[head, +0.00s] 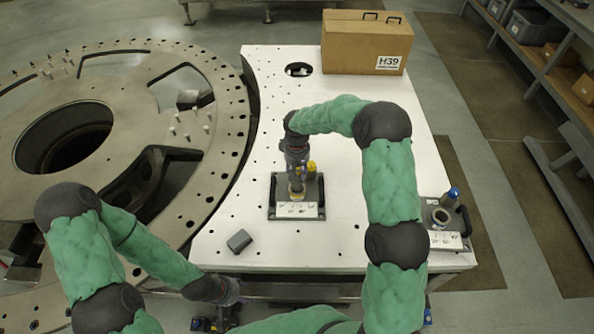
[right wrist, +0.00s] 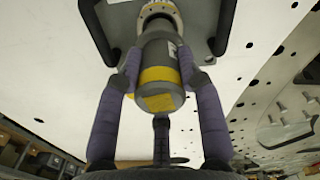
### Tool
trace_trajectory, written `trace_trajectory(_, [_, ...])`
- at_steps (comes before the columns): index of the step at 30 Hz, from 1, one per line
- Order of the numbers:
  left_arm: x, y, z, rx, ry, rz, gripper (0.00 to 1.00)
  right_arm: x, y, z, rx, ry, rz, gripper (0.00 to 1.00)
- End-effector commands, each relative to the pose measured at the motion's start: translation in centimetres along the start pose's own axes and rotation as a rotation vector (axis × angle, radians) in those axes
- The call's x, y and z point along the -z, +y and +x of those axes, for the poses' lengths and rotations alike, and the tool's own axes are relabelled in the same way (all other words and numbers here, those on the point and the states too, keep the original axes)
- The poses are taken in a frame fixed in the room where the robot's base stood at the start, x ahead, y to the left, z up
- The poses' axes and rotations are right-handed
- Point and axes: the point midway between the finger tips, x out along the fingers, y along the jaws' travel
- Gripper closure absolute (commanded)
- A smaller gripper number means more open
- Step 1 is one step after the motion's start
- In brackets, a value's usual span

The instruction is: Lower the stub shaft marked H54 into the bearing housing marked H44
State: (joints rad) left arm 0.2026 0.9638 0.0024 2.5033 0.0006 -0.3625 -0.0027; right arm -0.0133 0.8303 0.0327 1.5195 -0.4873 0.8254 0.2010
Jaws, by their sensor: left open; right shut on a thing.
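My right gripper (head: 296,165) reaches down over a dark base plate (head: 315,190) with a white label on the white table. In the right wrist view the gripper (right wrist: 160,80) is shut on a grey stub shaft (right wrist: 160,52) with yellow bands. The shaft's far end is at the ring of a bearing housing (right wrist: 157,10); how deep it sits I cannot tell. The housing shows only partly in the head view (head: 297,195), under the gripper. The marks H54 and H44 are not legible. My left gripper (head: 232,290) is open and empty at the table's front edge.
A second housing on a plate (head: 441,216), with a blue-topped part (head: 451,195), stands at the right edge. A grey block (head: 239,241) lies front left. A cardboard box marked H39 (head: 350,45) stands at the back. A large drilled ring (head: 225,120) borders the table's left.

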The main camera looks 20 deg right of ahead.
Motion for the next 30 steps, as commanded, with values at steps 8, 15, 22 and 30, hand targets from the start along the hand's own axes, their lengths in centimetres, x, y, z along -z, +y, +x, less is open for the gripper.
trace_trajectory(8, [0.0, -0.4, 1.0, 0.000, 0.000, 0.000, 0.48, 0.1, 0.1, 1.1, -0.001, 0.004, 0.001, 1.00])
trace_trajectory(15, [0.1, -0.6, 1.8, 0.000, 0.000, 0.000, 0.48, 0.1, 0.0, 2.1, 0.000, 0.003, 0.001, 1.00])
trace_trajectory(22, [0.1, -0.9, 2.5, 0.000, 0.000, 0.000, 0.48, 0.1, 0.1, 3.0, 0.000, 0.003, 0.001, 1.00])
trace_trajectory(30, [0.1, -1.2, 3.3, 0.000, 0.000, 0.000, 0.48, 0.1, 0.1, 4.1, -0.001, 0.003, 0.001, 1.00])
